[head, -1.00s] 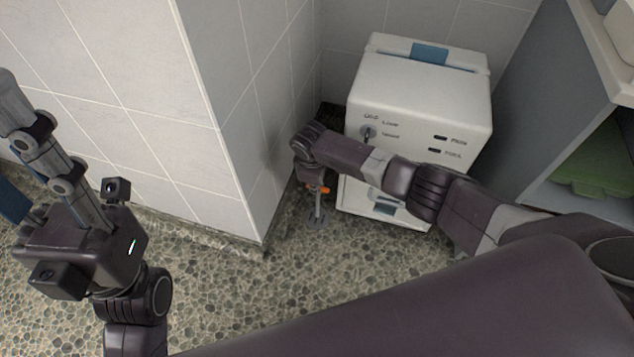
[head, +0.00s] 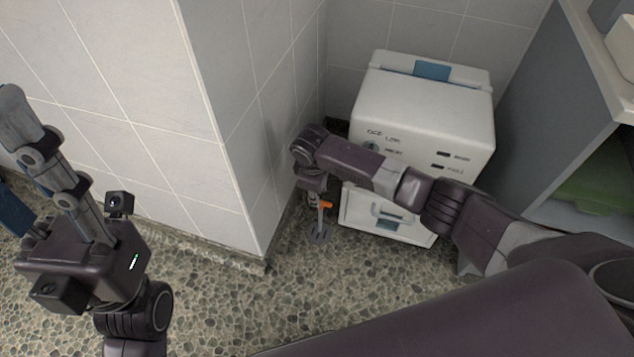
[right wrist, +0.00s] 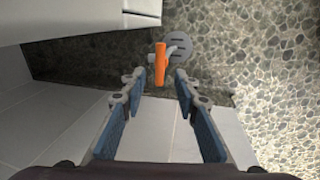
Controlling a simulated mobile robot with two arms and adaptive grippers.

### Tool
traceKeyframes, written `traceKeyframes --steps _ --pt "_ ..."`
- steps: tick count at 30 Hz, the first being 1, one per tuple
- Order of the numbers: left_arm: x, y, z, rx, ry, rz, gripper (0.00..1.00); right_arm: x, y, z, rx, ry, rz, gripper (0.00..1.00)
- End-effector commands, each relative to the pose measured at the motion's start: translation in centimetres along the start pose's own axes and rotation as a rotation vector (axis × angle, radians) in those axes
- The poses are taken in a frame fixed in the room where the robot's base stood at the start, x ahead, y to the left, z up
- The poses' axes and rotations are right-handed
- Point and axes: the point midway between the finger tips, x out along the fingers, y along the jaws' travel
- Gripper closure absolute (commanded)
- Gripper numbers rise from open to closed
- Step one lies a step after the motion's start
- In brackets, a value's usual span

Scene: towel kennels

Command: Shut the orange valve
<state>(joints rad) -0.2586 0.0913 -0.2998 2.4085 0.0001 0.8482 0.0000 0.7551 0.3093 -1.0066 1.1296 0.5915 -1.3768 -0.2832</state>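The orange valve handle (head: 326,205) sits on a short metal stem above a round grey base plate (head: 319,237) on the floor, between the wall corner and the white machine. In the right wrist view the handle (right wrist: 160,63) lies just beyond the fingertips, in line with the gap between them, and looks untouched. My right gripper (right wrist: 160,80) is open and empty; in the head view it hangs beside the valve, its fingers mostly hidden. My left gripper (head: 12,155) is at the far left, fingers spread and empty, away from the valve.
The white machine (head: 425,105) with a lower drawer (head: 384,222) stands close right of the valve. A tiled wall corner (head: 240,120) is close on the left. A grey shelf unit (head: 540,120) holding green cloth (head: 596,190) is at right. Pebbled floor (head: 300,285) in front is free.

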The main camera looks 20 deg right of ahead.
Motion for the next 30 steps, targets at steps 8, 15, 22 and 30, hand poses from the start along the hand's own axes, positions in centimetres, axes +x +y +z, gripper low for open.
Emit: traceKeyframes --steps 8,15,22,30 --pt "0.0 0.0 0.0 0.000 -0.001 0.000 0.60 -4.9 0.1 0.0 0.000 0.001 0.002 0.71" --pt "0.0 0.0 0.0 0.000 -0.001 0.000 0.60 -7.2 0.0 0.0 0.000 0.000 0.000 0.71" --pt "0.0 0.0 0.0 0.000 -0.001 0.000 0.60 -7.4 0.0 0.0 0.001 -0.001 0.000 0.71" --pt "0.0 0.0 0.0 0.000 -0.001 0.000 0.60 -7.4 0.1 0.0 0.001 0.000 0.001 0.71"
